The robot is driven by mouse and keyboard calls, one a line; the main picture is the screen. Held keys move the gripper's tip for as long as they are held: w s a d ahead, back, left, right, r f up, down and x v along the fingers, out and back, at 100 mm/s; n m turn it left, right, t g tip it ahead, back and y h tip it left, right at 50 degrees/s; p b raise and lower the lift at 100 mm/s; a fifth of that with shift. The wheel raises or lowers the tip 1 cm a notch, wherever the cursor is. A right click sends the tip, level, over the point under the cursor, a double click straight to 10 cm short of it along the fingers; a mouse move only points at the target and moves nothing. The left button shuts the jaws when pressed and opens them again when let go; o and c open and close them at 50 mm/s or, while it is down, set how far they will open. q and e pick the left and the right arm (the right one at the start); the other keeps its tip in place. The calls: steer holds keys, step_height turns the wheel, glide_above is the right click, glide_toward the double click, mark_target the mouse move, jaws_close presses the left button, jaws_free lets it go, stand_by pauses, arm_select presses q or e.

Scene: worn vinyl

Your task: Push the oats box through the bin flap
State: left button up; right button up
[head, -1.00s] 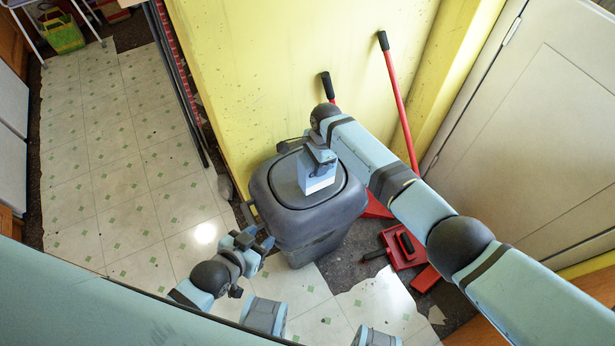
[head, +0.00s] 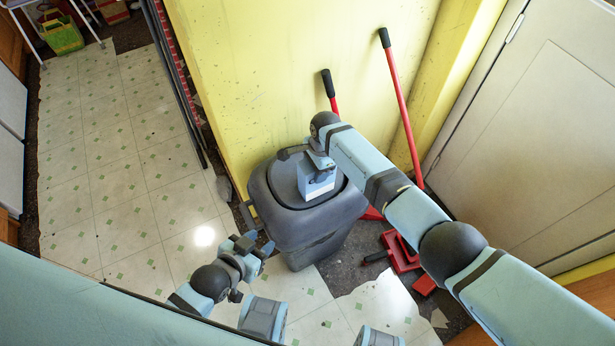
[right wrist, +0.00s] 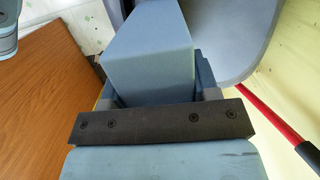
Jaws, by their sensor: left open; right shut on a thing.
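The oats box (head: 317,185) is a small pale box with a light blue face, above the lid of the bin. My right gripper (head: 320,166) is shut on it from above. In the right wrist view the box (right wrist: 150,65) looks plain blue and sits between the fingers. The bin (head: 305,222) is dark grey with a rounded rim, and its flap (head: 284,180) is the grey panel in the lid. I cannot tell whether the box touches the flap. My left gripper (head: 262,247) is open and empty, low beside the bin's front left side.
A yellow wall (head: 260,80) stands close behind the bin. Red-handled tools (head: 402,105) lean there, and a red dustpan (head: 400,252) lies on the floor to the right. A pale door (head: 540,130) is at the right. The tiled floor (head: 120,180) at the left is clear.

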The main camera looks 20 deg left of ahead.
steer(key=shift+f, duration=0.35)
steer(key=o, duration=1.5)
